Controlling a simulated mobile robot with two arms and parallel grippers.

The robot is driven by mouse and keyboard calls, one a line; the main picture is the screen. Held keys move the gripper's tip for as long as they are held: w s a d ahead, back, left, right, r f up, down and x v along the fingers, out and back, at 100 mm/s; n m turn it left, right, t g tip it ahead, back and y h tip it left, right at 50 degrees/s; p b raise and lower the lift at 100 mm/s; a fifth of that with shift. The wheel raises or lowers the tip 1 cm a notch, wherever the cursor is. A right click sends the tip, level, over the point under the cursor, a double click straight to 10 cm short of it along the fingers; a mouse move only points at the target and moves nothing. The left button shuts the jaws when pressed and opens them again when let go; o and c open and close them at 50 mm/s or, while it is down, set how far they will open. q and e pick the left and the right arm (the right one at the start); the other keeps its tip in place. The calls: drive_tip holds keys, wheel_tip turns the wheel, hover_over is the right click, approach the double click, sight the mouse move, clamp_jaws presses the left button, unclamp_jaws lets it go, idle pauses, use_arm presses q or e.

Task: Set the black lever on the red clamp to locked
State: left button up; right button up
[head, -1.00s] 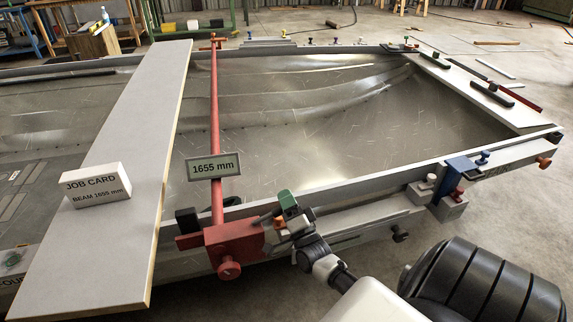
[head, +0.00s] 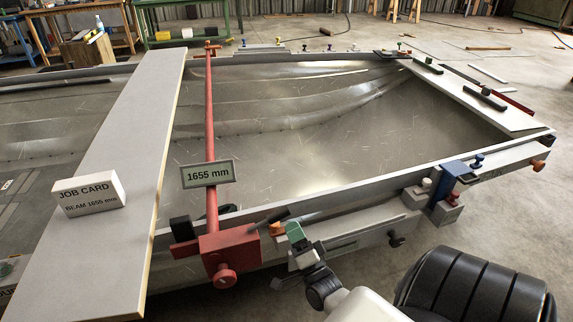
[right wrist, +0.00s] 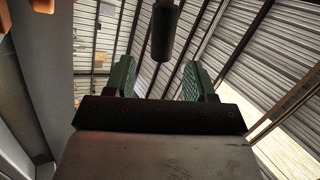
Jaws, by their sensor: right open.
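The red clamp (head: 228,251) sits at the near rail, at the lower end of a long red bar. The black lever (head: 272,219) slants up and right from the clamp's right side in the head view. In the right wrist view a black rod end (right wrist: 163,34), apparently the lever, shows in line with the gap between my fingers. My right gripper (head: 295,236) is open just right of the clamp, close below the lever. Its green fingertips (right wrist: 158,78) stand apart with nothing gripped. Whether they touch the lever cannot be told. My left gripper is out of view.
A pale board with a job card (head: 90,193) lies left of the bar. A 1655 mm sign (head: 208,173) stands at the bar. A blue clamp (head: 452,178) sits farther right on the near rail (head: 350,183).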

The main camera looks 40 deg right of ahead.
drive_tip(key=shift+v, duration=1.75)
